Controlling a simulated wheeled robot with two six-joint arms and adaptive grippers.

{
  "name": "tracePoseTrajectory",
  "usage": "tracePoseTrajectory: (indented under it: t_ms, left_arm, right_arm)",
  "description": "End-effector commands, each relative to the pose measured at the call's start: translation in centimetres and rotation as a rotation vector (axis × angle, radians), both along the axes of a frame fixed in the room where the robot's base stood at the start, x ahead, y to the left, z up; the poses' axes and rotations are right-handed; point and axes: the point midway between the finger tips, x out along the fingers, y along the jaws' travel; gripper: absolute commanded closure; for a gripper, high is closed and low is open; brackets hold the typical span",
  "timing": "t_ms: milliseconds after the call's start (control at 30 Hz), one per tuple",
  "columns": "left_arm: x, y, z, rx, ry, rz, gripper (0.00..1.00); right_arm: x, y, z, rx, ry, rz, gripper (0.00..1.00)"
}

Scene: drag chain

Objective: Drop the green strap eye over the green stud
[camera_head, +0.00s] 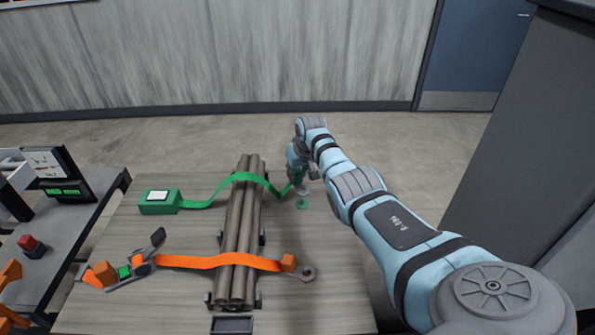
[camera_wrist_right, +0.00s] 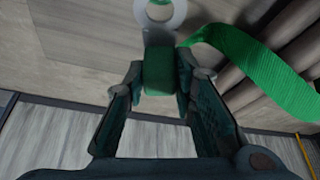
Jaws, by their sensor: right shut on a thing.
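The green strap (camera_head: 240,178) runs from a green box (camera_head: 158,202) over a bundle of pipes to my right gripper (camera_head: 297,172). My right gripper is shut on the green block at the strap's end, which shows between the fingers in the wrist view (camera_wrist_right: 158,72). The pale metal strap eye (camera_wrist_right: 160,12) sticks out past the fingertips; part of it is cut off by the frame edge. In the head view the eye (camera_head: 304,190) appears just above the green stud (camera_head: 303,205) on the table; whether it is around the stud cannot be told. My left gripper is not in view.
The brown pipes (camera_head: 240,225) lie in a cradle on the wooden table (camera_head: 195,245). An orange strap (camera_head: 215,262) crosses them between a ratchet-like fitting (camera_head: 125,270) and a grey eye (camera_head: 307,274). A side bench (camera_head: 60,235) stands at the left.

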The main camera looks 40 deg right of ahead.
Motion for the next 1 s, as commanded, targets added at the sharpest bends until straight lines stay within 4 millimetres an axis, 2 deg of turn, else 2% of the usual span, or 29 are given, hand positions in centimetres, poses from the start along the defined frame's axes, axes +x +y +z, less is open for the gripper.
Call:
tracePoseTrajectory:
  t_ms: [500,1000]
  left_arm:
    - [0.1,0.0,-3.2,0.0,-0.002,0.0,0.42]
    - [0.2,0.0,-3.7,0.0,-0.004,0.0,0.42]
  right_arm:
    - [0.0,0.0,-4.0,0.0,0.0,0.0,1.0]
    - [0.0,0.0,-4.6,0.0,-0.001,0.0,1.0]
